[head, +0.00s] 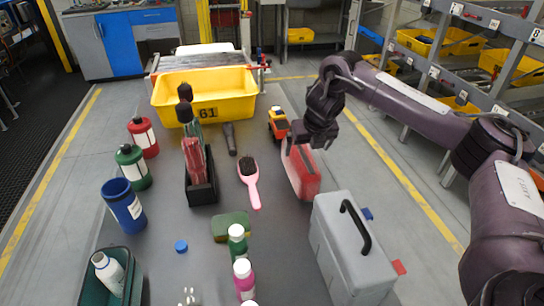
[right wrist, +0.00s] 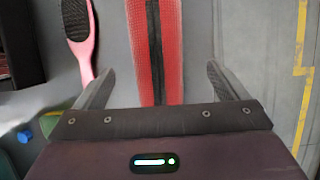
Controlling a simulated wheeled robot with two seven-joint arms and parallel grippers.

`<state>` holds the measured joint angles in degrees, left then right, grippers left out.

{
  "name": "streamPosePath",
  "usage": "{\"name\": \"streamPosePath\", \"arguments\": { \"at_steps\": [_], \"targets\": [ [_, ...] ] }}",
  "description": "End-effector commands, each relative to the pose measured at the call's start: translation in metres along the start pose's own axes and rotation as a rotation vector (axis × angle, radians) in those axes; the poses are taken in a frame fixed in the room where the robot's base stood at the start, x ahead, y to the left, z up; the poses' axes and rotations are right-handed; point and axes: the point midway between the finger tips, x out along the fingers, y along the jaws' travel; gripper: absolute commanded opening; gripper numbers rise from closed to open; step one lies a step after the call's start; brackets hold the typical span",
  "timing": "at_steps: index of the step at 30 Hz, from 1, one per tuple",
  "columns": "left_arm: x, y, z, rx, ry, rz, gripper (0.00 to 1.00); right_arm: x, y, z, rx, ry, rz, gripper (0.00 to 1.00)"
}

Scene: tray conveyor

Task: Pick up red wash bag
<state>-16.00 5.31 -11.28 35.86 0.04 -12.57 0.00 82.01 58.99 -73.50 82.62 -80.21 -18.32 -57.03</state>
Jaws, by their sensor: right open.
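The red wash bag (head: 303,172) stands upright on the grey table, right of the middle in the head view. In the right wrist view the red wash bag (right wrist: 143,50) shows from above as a red strip with a dark zip along it. My right gripper (head: 296,142) is over the bag's top. In the right wrist view my right gripper (right wrist: 160,82) is open, with one finger on each side of the bag and a gap at both sides. Whether the fingers reach below the bag's top is hard to tell. My left gripper is not in view.
A pink hairbrush (head: 250,183) lies left of the bag, and a toy truck (head: 278,124) stands behind it. A grey toolbox (head: 350,250) stands in front. A black box (head: 202,188) with brushes and a yellow tray (head: 235,105) are further left and back.

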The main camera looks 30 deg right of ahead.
Motion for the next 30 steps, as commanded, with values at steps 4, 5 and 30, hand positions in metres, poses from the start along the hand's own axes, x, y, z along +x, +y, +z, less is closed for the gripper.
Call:
{"name": "streamPosePath", "arguments": {
  "at_steps": [4,5,30],
  "targets": [
    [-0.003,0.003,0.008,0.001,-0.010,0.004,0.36,0.009,-0.001,0.000,0.002,0.003,-0.002,0.94],
    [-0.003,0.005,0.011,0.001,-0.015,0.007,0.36,0.013,-0.001,0.000,0.002,0.003,-0.001,0.94],
    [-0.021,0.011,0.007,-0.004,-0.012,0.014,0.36,0.078,0.006,0.001,0.002,0.001,-0.001,0.84]
  ]
}}
